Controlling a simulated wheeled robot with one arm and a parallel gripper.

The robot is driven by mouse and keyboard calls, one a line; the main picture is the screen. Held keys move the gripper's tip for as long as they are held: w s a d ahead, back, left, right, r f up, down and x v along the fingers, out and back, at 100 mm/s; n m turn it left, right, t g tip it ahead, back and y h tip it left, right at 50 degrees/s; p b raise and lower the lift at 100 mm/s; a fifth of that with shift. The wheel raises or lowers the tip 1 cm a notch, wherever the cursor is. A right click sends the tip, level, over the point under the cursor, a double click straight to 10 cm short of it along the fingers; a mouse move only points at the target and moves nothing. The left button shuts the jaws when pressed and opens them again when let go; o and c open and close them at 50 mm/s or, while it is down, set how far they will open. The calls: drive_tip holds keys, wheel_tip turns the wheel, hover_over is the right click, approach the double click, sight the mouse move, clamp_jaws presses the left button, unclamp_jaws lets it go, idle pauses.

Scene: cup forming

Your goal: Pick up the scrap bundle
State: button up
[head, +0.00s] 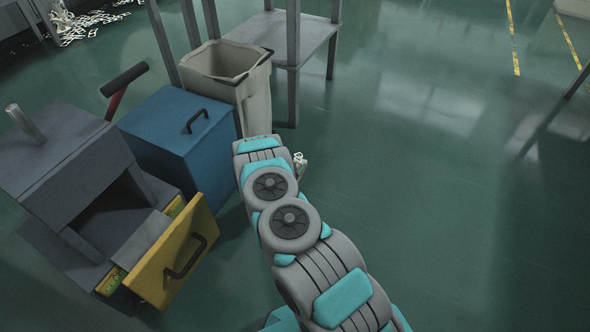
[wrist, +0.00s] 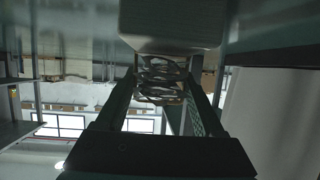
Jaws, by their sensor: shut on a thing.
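The scrap bundle (wrist: 162,78) is a small, crumpled light and dark lump between the two dark fingers of my gripper (wrist: 165,90) in the wrist view. My gripper is shut on it near the fingertips. In the head view, a pale bit of the scrap bundle (head: 300,163) shows past the right side of my arm's end. My arm hides the rest of it and most of the gripper there.
A beige bin (head: 225,75) stands open beyond my arm, beside a grey table (head: 300,40). A blue box (head: 180,137) and a grey machine with an open yellow drawer (head: 172,262) stand at left. Scraps (head: 85,22) litter the far floor. The floor at right is clear.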

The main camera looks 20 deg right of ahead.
drive_tip(key=c, duration=0.7)
drive_tip(key=shift+r, duration=0.2)
